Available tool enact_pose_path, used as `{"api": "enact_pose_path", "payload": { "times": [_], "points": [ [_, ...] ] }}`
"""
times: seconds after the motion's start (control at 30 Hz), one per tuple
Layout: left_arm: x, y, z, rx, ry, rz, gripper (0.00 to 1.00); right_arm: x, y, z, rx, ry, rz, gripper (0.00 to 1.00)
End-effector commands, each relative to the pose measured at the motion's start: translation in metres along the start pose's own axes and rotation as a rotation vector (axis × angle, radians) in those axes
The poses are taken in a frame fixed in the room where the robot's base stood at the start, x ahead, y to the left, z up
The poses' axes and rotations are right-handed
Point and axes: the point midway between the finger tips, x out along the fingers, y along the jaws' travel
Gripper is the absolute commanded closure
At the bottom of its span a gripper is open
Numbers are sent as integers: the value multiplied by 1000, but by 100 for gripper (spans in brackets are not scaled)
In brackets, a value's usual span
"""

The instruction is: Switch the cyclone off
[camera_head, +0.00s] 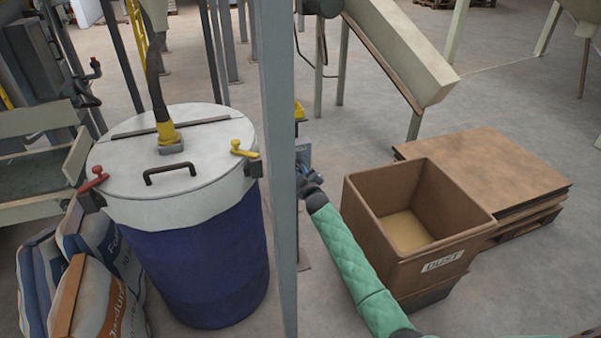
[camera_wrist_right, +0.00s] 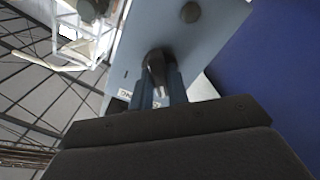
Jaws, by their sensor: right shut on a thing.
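A grey-blue control panel (camera_wrist_right: 207,42) fills the upper middle of the right wrist view. A dark switch handle (camera_wrist_right: 155,58) stands out from it, with small white labels near it that I cannot read. My right gripper (camera_wrist_right: 160,88) is shut on this handle, its fingers close to the panel. In the head view, the box (camera_head: 303,152) shows only in part behind a grey post. My right gripper (camera_head: 305,182) is at its lower front, partly hidden by the post. My left gripper is in neither view.
The grey upright post (camera_head: 278,150) stands close beside my right arm. A blue drum (camera_head: 205,255) with a white lid (camera_head: 215,160) is to its left. An open brown dust box (camera_head: 440,240) and stacked boards (camera_head: 500,165) are to the right. Filled sacks (camera_head: 100,290) lie at lower left.

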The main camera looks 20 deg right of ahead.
Motion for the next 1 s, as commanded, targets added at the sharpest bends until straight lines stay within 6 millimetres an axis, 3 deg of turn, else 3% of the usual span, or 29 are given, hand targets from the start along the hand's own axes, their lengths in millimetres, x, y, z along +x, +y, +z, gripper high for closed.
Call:
{"api": "enact_pose_path", "payload": {
  "times": [0.07,0.1,0.2,0.57,1.0],
  "points": [
    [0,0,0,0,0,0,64,0,-1,1,-1,-1,-1,100],
    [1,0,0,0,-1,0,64,0,-1,1,-1,-1,-1,82],
    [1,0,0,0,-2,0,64,0,-1,1,0,-1,-1,62],
    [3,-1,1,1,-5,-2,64,-3,-1,1,0,-1,-1,62],
    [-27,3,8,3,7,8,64,-59,-2,2,-1,0,-1,62]
  ]
}}
